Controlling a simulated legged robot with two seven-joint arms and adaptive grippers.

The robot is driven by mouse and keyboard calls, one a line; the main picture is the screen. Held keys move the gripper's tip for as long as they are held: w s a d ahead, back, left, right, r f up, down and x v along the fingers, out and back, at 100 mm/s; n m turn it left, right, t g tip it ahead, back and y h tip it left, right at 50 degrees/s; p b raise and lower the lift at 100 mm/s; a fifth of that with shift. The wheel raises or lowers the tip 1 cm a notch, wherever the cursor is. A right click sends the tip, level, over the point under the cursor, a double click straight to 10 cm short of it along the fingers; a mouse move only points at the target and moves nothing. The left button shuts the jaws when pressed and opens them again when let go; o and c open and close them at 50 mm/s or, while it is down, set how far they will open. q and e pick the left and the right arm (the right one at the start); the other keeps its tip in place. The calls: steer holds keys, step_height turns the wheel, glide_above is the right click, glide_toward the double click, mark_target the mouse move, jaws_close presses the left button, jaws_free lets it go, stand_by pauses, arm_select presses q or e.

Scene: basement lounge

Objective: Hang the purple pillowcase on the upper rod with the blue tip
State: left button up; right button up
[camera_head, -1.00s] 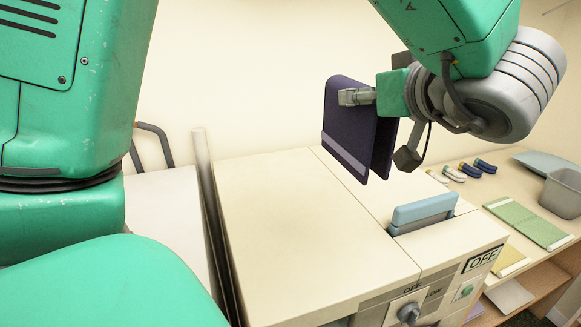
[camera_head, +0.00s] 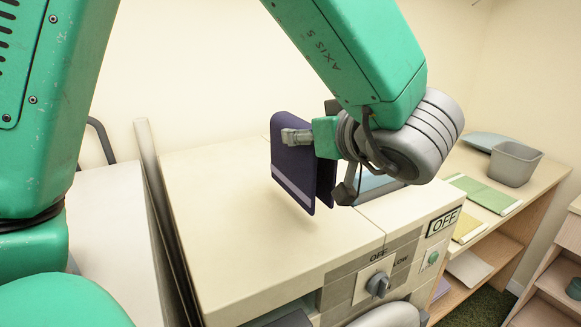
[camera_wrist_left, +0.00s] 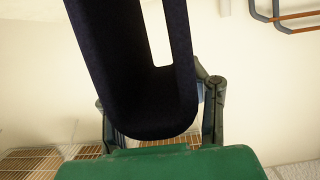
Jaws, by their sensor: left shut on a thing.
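The purple pillowcase (camera_head: 292,165) is folded over, with a pale band along its lower edge, and hangs from my left gripper (camera_head: 298,138) above the beige machine top. The gripper is shut on its upper part. In the left wrist view the dark pillowcase (camera_wrist_left: 145,90) hangs between the fingers of my left gripper (camera_wrist_left: 160,110), with a gap between its two layers. Two orange rods joined to a bent blue-grey tube (camera_wrist_left: 258,12) show at the upper right of that view; I cannot tell their tips clearly. My right gripper is not in view.
The beige machine (camera_head: 225,215) has a knob (camera_head: 378,284) and an OFF label. A wooden shelf to its right holds a grey bin (camera_head: 514,163) and a green cloth (camera_head: 484,193). A dark bent tube (camera_head: 102,140) is by the wall at left, near a tall thin panel (camera_head: 160,205).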

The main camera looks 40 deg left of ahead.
arm_select(q)
step_height(320, 180, down, 5)
steer(key=shift+a+f, duration=0.1)
steer(key=shift+f, duration=0.1)
stand_by(0.3)
steer(key=o, duration=1.2)
steer(key=shift+d, duration=0.2)
steer(key=shift+d+r, duration=0.1)
steer(key=shift+d, duration=0.05)
steer(key=v, duration=1.2)
steer(key=shift+b, duration=0.3)
steer(key=shift+a, duration=0.2)
